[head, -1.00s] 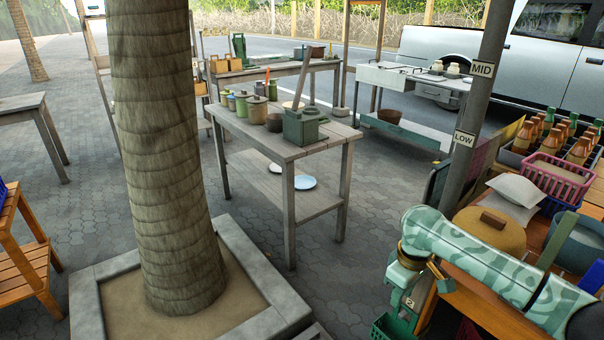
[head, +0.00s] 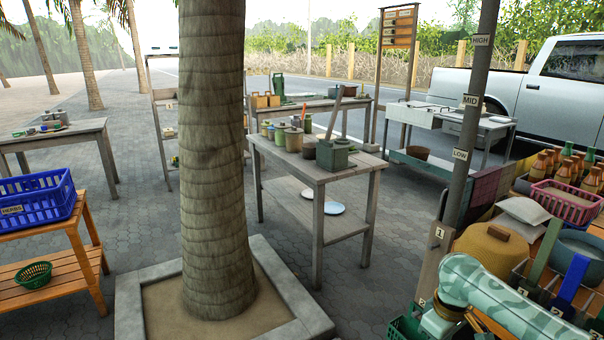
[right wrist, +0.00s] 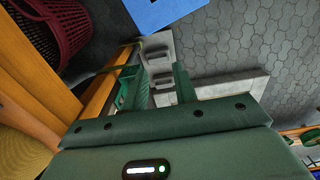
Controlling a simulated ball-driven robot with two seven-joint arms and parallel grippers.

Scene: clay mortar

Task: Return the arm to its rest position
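My right arm (head: 490,295), mint with a camouflage pattern, bends at the lower right of the head view, beside the right-hand stall; its gripper is outside that view. In the right wrist view my right gripper (right wrist: 158,80) shows two green fingers spread apart, with grey shapes seen between them; nothing is clearly held. My left arm and gripper are not in view. A green-grey box-like vessel (head: 334,154) stands on the grey wooden table (head: 352,165), with a tilted wooden stick (head: 334,112) rising at it. I cannot tell whether the stick is inside.
A palm trunk (head: 212,150) in a stone planter (head: 300,310) stands left of centre. The stall holds a yellow-brown lidded pot (head: 488,252) and a pink basket (head: 565,203). A signed post (head: 467,150) stands by it. A blue crate (head: 35,203) is at left. Paving between is open.

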